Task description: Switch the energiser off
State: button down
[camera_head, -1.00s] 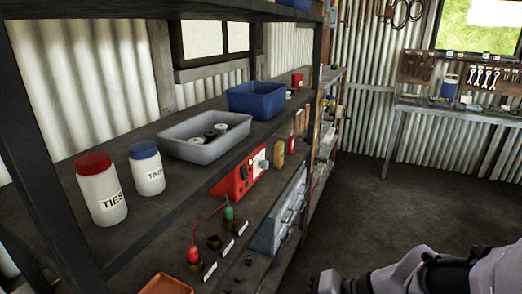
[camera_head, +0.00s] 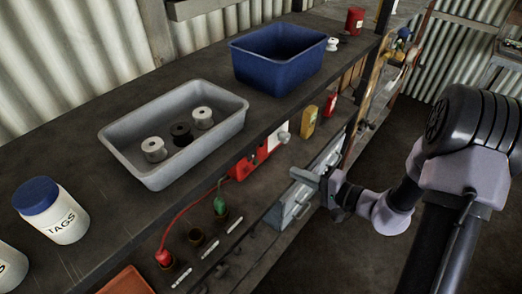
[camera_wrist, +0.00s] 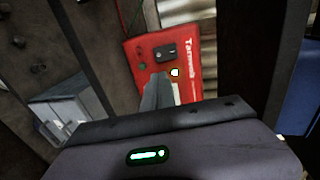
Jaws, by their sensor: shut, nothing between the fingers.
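The energiser (camera_head: 245,166) is a red box on the lower shelf, partly hidden by the upper shelf's edge in the head view. In the wrist view the energiser (camera_wrist: 150,68) shows its red face with white lettering. A black switch (camera_wrist: 166,53) is on that face, with a bright white spot just below it; I cannot tell the switch's position. My gripper (camera_head: 326,183) is shut and empty, right of the energiser and apart from it. In the wrist view my gripper (camera_wrist: 156,84) points towards the face and hides its lower part.
The upper shelf holds a grey tray (camera_head: 117,137) of spools, a blue bin (camera_head: 275,65) and a TAGS jar (camera_head: 60,218). Below are red and green clips on leads, a yellow container (camera_head: 309,122) and a grey metal case (camera_head: 290,208). The shelf edge overhangs the energiser.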

aim_at(254, 155)
jog(key=b+x, duration=0.1)
jog(key=x, duration=1.3)
